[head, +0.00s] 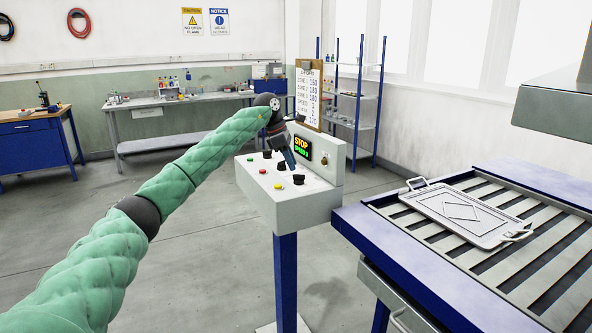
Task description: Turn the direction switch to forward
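A light grey control panel (308,204) stands on a blue post. Its sloped top has black knobs: one at the back left (267,154), one in the middle (281,166) and one at the front right (298,179). Their labels are too small to read, so I cannot tell which is the direction switch or where it points. A small display (302,148) reads "STOP" in yellow above a green speed line. My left gripper (289,162) points down over the panel, close to the middle knob. Whether it touches a knob or is open is unclear. My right gripper is out of view.
Green (250,158), red (262,171) and yellow (278,187) buttons line the panel's left side. A clipboard (308,97) with settings stands behind it. To the right, a metal tray (465,216) lies on a slatted table (400,255). Open floor lies left.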

